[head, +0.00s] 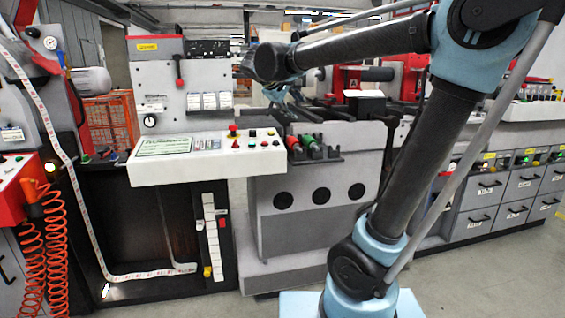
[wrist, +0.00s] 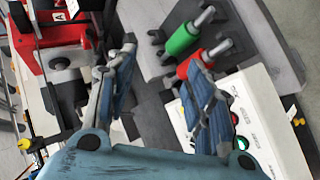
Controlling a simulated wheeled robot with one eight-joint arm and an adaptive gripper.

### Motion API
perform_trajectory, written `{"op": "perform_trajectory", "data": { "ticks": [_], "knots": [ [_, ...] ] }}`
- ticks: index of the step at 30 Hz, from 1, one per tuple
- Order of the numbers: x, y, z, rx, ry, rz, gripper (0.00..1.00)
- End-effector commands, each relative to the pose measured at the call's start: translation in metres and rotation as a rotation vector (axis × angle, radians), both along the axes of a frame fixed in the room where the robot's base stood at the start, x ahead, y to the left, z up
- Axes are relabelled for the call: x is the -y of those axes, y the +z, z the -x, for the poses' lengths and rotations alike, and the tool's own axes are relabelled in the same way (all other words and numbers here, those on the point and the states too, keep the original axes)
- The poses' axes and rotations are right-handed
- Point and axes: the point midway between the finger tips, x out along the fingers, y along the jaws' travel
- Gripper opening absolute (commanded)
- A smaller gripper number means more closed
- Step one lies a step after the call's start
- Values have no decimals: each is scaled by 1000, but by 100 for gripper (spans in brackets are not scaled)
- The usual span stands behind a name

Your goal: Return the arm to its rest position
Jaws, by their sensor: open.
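My arm (head: 425,150) rises from the lower right of the head view, bends at a blue joint at the top right and reaches left. My gripper (head: 280,105) hangs at its far end, in front of the grey machine and above and left of the green and red rollers (head: 312,148). In the wrist view my gripper (wrist: 165,78) has its two blue fingers spread apart with nothing between them. The green roller (wrist: 184,38) and red roller (wrist: 204,63) show beyond the fingers, apart from them.
A white control panel (head: 205,157) with coloured buttons stands left of the rollers. A grey cabinet (head: 318,190) is below them. Labelled drawers (head: 500,190) line the right. Red coiled hoses (head: 45,250) hang at the far left. Bare floor (head: 510,270) shows at the lower right.

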Motion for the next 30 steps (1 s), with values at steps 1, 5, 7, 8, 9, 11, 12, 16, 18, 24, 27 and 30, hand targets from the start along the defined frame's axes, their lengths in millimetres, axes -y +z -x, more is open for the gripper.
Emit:
{"op": "perform_trajectory", "data": {
  "ticks": [1, 5, 7, 8, 9, 11, 12, 16, 18, 24, 27, 30],
  "knots": [
    [26, -17, 13, -28, -41, -33, 48],
    [73, -59, 48, -98, -132, -129, 48],
    [94, -83, 69, -134, -180, -182, 48],
    [102, -92, 78, -148, -200, -206, 48],
    [113, -106, 90, -166, -226, -238, 48],
    [126, -126, 110, -192, -268, -287, 48],
    [134, -139, 123, -208, -294, -321, 48],
    [153, -182, 166, -254, -379, -433, 48],
    [160, -206, 188, -275, -424, -497, 48],
    [164, -269, 247, -321, -541, -680, 48],
    [161, -295, 269, -334, -587, -759, 48],
    [157, -313, 284, -341, -618, -819, 48]
  ]
}}
